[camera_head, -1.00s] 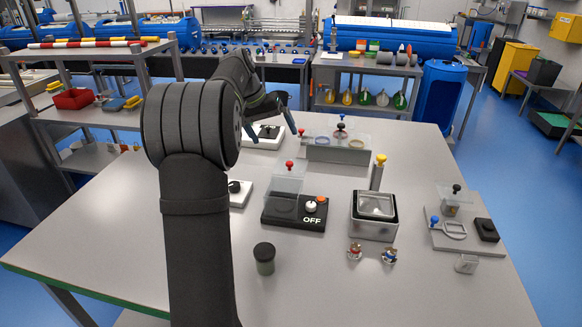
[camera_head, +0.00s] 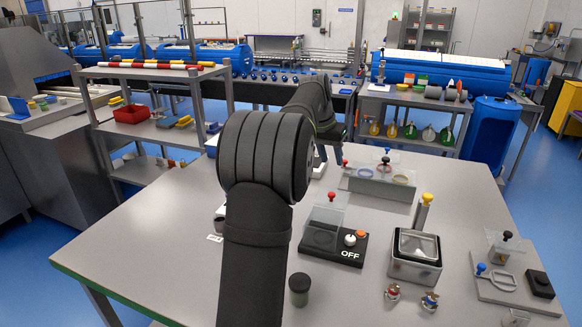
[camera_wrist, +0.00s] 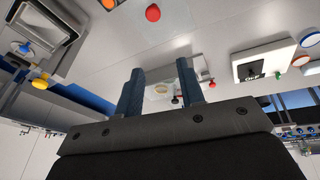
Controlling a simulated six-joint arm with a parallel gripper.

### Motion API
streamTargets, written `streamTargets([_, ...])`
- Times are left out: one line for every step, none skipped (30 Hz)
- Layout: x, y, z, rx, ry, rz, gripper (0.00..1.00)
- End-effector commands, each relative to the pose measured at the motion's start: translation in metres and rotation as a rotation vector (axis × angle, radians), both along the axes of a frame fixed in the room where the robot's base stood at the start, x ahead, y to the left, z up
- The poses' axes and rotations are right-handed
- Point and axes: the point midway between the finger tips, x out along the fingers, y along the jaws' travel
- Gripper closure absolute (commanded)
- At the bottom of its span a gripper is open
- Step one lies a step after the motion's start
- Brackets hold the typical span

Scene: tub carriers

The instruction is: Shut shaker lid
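What I take to be the shaker is a black base marked OFF (camera_head: 351,252), with a white knob and an orange button. Its clear lid (camera_head: 326,213) with a red ball knob (camera_head: 332,197) stands raised above the base, not lying flat. A red ball (camera_wrist: 153,13), probably that knob, shows at the top of the wrist view. My gripper (camera_wrist: 158,72) is open, its two blue fingers apart with nothing between them. In the head view my arm largely hides it, behind the shaker. The fingers are apart from the lid.
A metal box (camera_head: 413,270) with a yellow ball knob (camera_head: 427,198) stands right of the shaker. A clear-covered rack (camera_head: 380,186) stands behind. A dark jar (camera_head: 299,290) and two small fittings (camera_head: 429,301) stand in front.

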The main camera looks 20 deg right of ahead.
Motion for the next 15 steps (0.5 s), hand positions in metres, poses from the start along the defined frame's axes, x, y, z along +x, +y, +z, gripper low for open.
streamTargets([-0.006, -0.012, -0.006, 0.011, -0.042, -0.049, 0.75])
streamTargets([-0.007, -0.017, -0.009, 0.017, -0.065, -0.074, 0.8])
streamTargets([-0.009, -0.023, -0.012, 0.023, -0.091, -0.1, 0.88])
streamTargets([-0.01, -0.026, -0.014, 0.026, -0.105, -0.115, 0.94])
streamTargets([-0.01, -0.028, -0.016, 0.029, -0.114, -0.124, 1.0])
streamTargets([-0.01, -0.03, -0.018, 0.03, -0.122, -0.131, 1.0])
streamTargets([-0.009, -0.031, -0.021, 0.031, -0.125, -0.133, 1.0])
streamTargets([-0.009, -0.031, -0.024, 0.031, -0.125, -0.134, 1.0])
streamTargets([-0.008, -0.033, -0.028, 0.032, -0.124, -0.134, 1.0])
streamTargets([-0.008, -0.034, -0.033, 0.032, -0.123, -0.134, 1.0])
streamTargets([-0.007, -0.035, -0.037, 0.032, -0.123, -0.133, 1.0])
streamTargets([-0.007, -0.037, -0.045, 0.032, -0.122, -0.133, 1.0])
streamTargets([-0.006, -0.039, -0.051, 0.033, -0.121, -0.133, 1.0])
streamTargets([-0.005, -0.041, -0.057, 0.033, -0.121, -0.133, 1.0])
streamTargets([-0.004, -0.044, -0.065, 0.032, -0.121, -0.134, 1.0])
